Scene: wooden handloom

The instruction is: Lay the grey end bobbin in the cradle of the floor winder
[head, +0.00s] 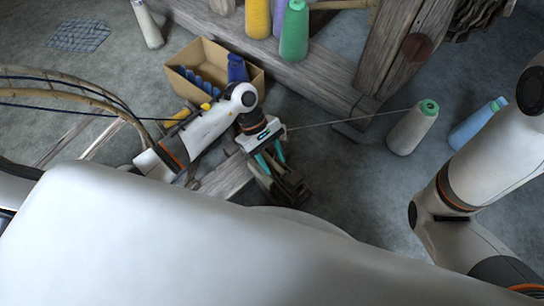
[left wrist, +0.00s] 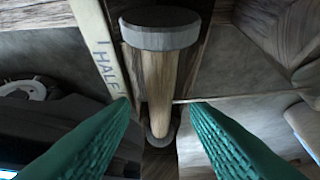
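In the left wrist view the grey end bobbin (left wrist: 160,75), a pale wooden shaft with a wide grey disc at its upper end, lies between my left gripper's green fingers. My left gripper (left wrist: 161,104) is open, with a visible gap on each side of the shaft. In the head view the same gripper (head: 270,160) points down at the dark wooden floor winder (head: 290,188). Dark wood shows around the bobbin, but I cannot tell whether it rests in the cradle. The bobbin is not clear in the head view. My right arm is at the right; its gripper is out of view.
A cardboard box (head: 256,88) with blue pieces stands behind my left arm. A thin thread runs from near the left gripper to a pale cone (head: 413,128); a blue cone (head: 478,124) lies beside it. A heavy wooden beam (head: 310,88) crosses behind, carrying coloured cones.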

